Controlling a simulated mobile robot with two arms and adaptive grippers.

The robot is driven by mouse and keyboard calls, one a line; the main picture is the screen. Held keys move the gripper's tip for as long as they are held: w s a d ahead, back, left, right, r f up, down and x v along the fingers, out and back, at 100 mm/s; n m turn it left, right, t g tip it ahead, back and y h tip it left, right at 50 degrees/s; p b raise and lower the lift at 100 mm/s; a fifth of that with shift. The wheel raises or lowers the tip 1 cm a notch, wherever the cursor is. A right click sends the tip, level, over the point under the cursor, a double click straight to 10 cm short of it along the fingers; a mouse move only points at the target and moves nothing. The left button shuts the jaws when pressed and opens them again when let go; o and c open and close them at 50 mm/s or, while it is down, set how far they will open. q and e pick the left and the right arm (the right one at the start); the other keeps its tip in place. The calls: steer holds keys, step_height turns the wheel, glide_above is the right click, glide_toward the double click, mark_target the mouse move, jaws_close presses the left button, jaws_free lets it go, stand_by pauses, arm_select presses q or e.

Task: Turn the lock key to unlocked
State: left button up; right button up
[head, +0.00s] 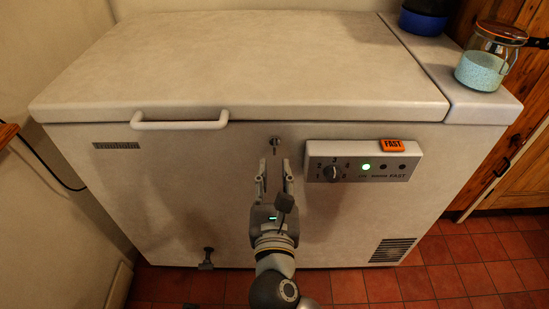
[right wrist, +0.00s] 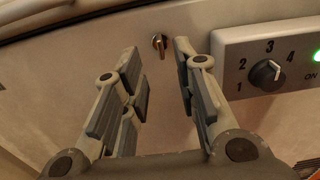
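The lock key (head: 274,143) sits in its lock on the front of the white chest freezer (head: 165,215), just below the lid. In the right wrist view the key (right wrist: 160,45) is a small metal piece, its bow hanging roughly upright. My right gripper (head: 275,170) is open in front of the freezer, its fingertips just below the key. In the right wrist view the spread fingers (right wrist: 156,60) are empty, with the key beyond the tips, between them and apart. Lock markings are too small to read. My left gripper is not in view.
A lid handle (head: 180,124) sticks out at left. A glass jar (head: 483,68) and a blue container (head: 424,20) stand on top at right.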

steer(key=s, duration=0.4)
steer(key=shift+s, duration=0.4)
